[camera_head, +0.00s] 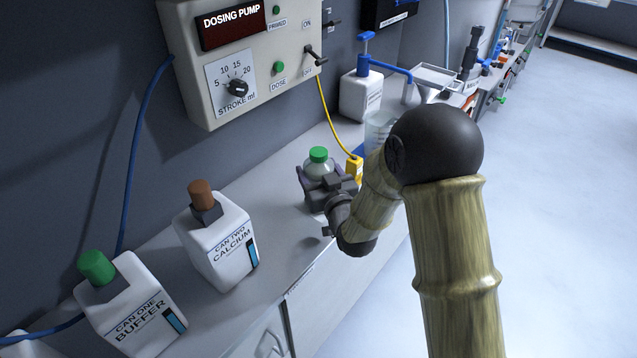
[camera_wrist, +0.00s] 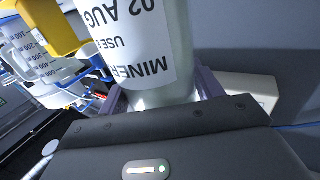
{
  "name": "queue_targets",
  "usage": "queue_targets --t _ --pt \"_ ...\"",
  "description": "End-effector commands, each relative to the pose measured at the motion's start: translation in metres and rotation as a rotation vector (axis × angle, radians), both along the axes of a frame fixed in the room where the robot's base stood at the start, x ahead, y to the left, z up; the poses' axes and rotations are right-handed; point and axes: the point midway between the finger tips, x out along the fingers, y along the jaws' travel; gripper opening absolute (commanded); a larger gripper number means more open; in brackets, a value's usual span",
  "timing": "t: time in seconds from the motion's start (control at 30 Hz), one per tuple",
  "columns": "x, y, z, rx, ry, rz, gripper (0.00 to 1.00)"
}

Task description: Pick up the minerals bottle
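The minerals bottle (camera_head: 317,167) is a clear bottle with a green cap, upright by the bench's wall side. In the wrist view its white label (camera_wrist: 135,40) shows upside down, with "MINER" and "02 AUG" readable. My gripper (camera_head: 328,183) reaches it from the front at body height. In the wrist view, one finger of my gripper (camera_wrist: 160,92) is on each side of the bottle's body. Whether both fingers press on it cannot be told. The bottle's lower part is mostly hidden by my gripper in the head view.
A yellow block (camera_head: 354,168) with a cable stands just right of the bottle, with a graduated beaker (camera_head: 379,130) behind. The calcium can (camera_head: 222,240) and buffer can (camera_head: 135,308) stand at left. The dosing pump (camera_head: 240,60) overhangs the bench.

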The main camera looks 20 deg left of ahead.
Motion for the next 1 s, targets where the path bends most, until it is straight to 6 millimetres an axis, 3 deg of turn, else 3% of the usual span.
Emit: queue_targets --t 0.03,0.13,0.53,1.0 --pt "0.000 0.000 0.000 0.000 0.000 0.001 0.46" --pt "0.000 0.001 0.000 0.000 0.000 0.002 0.26" --pt "0.000 0.001 0.011 0.003 -0.005 0.001 0.26" --pt "0.000 0.001 0.085 0.005 -0.008 0.001 0.26"
